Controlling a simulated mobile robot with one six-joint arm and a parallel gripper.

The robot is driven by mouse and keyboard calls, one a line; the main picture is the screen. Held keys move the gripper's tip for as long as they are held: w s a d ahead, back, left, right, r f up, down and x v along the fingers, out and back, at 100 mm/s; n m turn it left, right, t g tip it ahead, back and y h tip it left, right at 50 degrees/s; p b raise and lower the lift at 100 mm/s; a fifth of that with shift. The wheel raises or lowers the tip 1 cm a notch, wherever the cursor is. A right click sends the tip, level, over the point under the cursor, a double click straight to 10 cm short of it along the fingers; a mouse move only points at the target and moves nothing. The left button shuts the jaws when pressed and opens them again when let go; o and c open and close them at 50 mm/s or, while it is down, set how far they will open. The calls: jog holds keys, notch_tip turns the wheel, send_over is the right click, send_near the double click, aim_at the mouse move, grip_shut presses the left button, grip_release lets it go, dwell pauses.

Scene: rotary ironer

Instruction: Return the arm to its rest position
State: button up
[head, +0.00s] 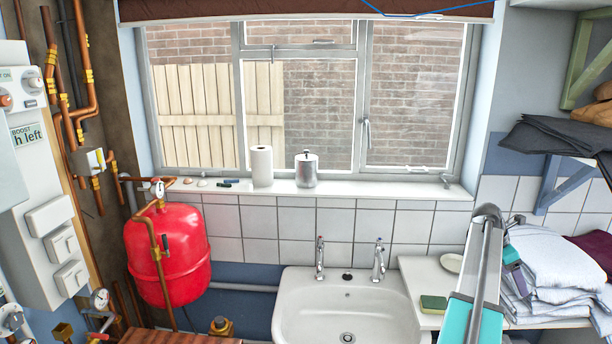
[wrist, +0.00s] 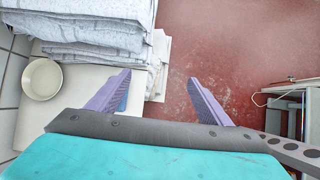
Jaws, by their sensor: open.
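My gripper (wrist: 161,78) shows in the wrist view with its two purple fingers spread apart and nothing between them. Beyond the fingers are the edge of a stack of folded towels (wrist: 85,28) and the red floor (wrist: 225,45). In the head view my grey and teal arm (head: 478,275) rises at the lower right, in front of the counter, beside the folded towels (head: 550,260). A small purple part shows at the arm's right side. The gripper's fingers are not clearly seen there.
A white sink (head: 300,310) with two taps lies left of my arm. A round dish (head: 452,263) and a green sponge (head: 433,303) lie on the counter. A shelf with dark cloth (head: 555,137) hangs above the towels. A red tank (head: 168,255) stands at the left.

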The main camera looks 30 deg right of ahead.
jog(key=w+a+f+m+t+y, duration=0.1)
jog(key=w+a+f+m, duration=0.1)
jog(key=w+a+f, duration=0.7)
jog(key=w+a+f+m+t, duration=0.1)
jog(key=w+a+f, duration=0.2)
jog(key=w+a, duration=0.7)
jog(key=w+a+f+m+t+y, duration=0.15)
jog(key=w+a+f, duration=0.4)
jog(key=a, duration=0.95)
jog(key=s+a+f+m+y, duration=0.15)
jog(key=a+f, duration=0.25)
jog(key=a, duration=0.8)
jog(key=w+a+f+m, duration=0.15)
jog(key=a+f, duration=0.25)
jog(key=a, duration=0.8)
jog(key=s+a+f+m+y, duration=0.1)
jog(key=s+a+f+m, duration=0.3)
jog(key=a, duration=0.9)
jog(key=a+f, duration=0.3)
jog(key=a, duration=0.2)
jog(key=s+f+g+b, duration=0.5)
jog(key=s+f+b, duration=0.6)
jog(key=s+f, duration=1.4)
notch_tip(320, 180, down, 4)
jog(key=shift+s+d+r+g+y, duration=0.15)
jog(key=shift+s+g+y, duration=0.15)
jog(key=shift+s+g, duration=0.05)
